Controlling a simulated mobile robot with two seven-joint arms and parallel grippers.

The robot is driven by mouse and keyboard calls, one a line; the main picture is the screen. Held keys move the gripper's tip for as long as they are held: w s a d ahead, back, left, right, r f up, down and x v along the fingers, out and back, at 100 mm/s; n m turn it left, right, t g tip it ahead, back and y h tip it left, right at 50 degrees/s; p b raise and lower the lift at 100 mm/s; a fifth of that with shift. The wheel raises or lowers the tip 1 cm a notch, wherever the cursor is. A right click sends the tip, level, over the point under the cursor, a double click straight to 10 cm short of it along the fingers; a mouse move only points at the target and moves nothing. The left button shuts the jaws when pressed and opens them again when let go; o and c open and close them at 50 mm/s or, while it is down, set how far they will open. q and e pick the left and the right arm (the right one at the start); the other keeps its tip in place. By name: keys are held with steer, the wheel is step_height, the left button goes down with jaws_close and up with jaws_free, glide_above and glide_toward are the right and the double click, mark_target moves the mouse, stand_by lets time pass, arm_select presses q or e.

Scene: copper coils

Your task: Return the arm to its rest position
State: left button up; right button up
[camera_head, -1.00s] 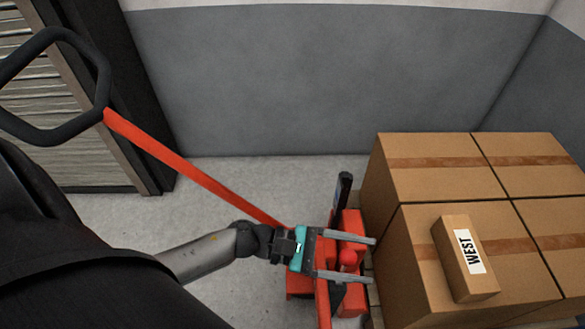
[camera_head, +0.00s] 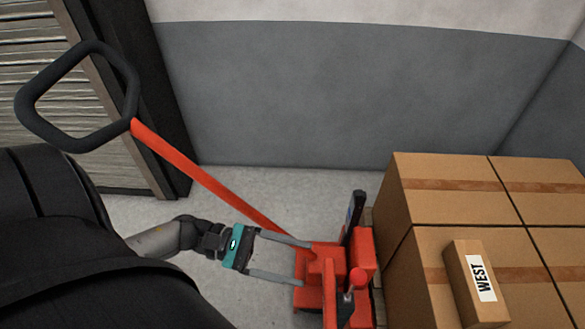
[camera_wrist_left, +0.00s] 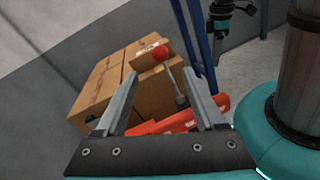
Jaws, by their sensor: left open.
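My left gripper (camera_head: 288,260) is open and empty, with its two grey fingers pointing right, in front of the red pallet jack body (camera_head: 313,289) in the head view. Its fingers also show in the left wrist view (camera_wrist_left: 160,95), spread apart with nothing between them held. Behind them in that view are the red knob (camera_wrist_left: 160,53) on its lever and part of the red jack. The same knob shows in the head view (camera_head: 358,277). In the left wrist view, a dark gripper (camera_wrist_left: 222,25) hangs at the top, too small to tell its jaw state.
Stacked cardboard boxes (camera_head: 440,205) stand at the right, with a small box labelled WEST (camera_head: 472,283) on top. The jack's red handle bar (camera_head: 200,175) ends in a black loop (camera_head: 75,97) at upper left. A grey wall (camera_head: 350,90) is behind. Some floor (camera_head: 240,185) is clear.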

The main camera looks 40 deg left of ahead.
stand_by(0.3)
arm_select(q)
steer(key=w+a+f+n+t+y+p, duration=0.25)
steer(key=a+f+n+y, duration=0.35)
steer(key=n, duration=0.9)
steer(key=w+a+f+n+t+y+p, duration=0.3)
steer(key=f+n+y, duration=0.45)
steer(key=n, duration=0.75)
steer(key=s+d+f+n+g+y+p, duration=0.1)
steer(key=s+f+n+g, duration=0.4)
steer(key=s+n, duration=0.5)
steer(key=s+d+f+n+g+y+p, duration=0.1)
steer(key=s+d+f+n+g+p, duration=0.1)
steer(key=s+f+n+g, duration=0.3)
steer(key=s+f+n+p, duration=0.1)
steer(key=s+f+n, duration=0.2)
steer(key=s+n, duration=0.2)
steer(key=shift+f, duration=0.4)
arm_select(e)
steer(key=s+d+f+h, duration=0.1)
steer(key=s+d+f, duration=0.6)
steer(key=s+f, duration=0.4)
steer(key=shift+s+d+f+g, duration=0.15)
steer(key=shift+s+d+g, duration=0.25)
steer(key=shift+s, duration=0.4)
arm_select(q)
steer(key=shift+y, duration=0.25)
